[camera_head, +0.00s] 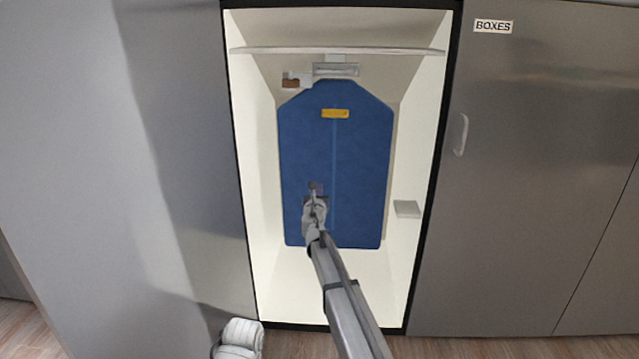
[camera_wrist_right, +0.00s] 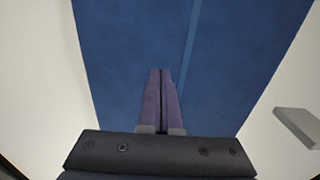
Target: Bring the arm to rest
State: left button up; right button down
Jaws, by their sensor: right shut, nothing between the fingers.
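My right arm (camera_head: 345,300) reaches from the bottom of the head view into an open, lit wardrobe compartment. My right gripper (camera_head: 315,186) is shut and empty, in front of the lower left part of a blue garment bag (camera_head: 360,160). In the right wrist view its two purple-grey fingers (camera_wrist_right: 161,72) lie together against the blue of the bag (camera_wrist_right: 115,50). Whether the fingertips touch the bag I cannot tell.
The bag hangs below a shelf or rail (camera_head: 400,51) and carries a yellow label (camera_head: 335,114). A small grey block (camera_head: 407,209) is on the right inner wall. A closed grey door (camera_head: 540,180) with a BOXES sign (camera_head: 493,26) stands right.

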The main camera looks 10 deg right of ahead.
jog(key=s+a+f+m+g+p, duration=0.1)
jog(key=s+a+f+m+g, duration=0.2)
jog(key=s+m, duration=0.55)
jog(key=s+a+f+m+g+h, duration=0.1)
jog(key=s+f+m+g, duration=0.4)
jog(key=s, duration=0.7)
jog(key=s+a+f+m+g+p, duration=0.1)
jog(key=s+f+m+g, duration=0.1)
jog(key=s+f+m, duration=0.65)
jog(key=s+a+f+m+g+y, duration=0.25)
jog(key=s+a+g, duration=0.2)
jog(key=s, duration=0.85)
jog(key=s+a+f+m+g+y, duration=0.15)
jog(key=s+a+m+g, duration=0.35)
jog(key=s, duration=0.8)
notch_tip(320, 180, up, 39)
jog(key=a+t+p, duration=0.1)
jog(key=t+p, duration=0.1)
jog(key=p, duration=3.6)
jog(key=shift+w+y, duration=0.4)
jog(key=shift+f+n, duration=0.1)
jog(key=shift+n, duration=0.15)
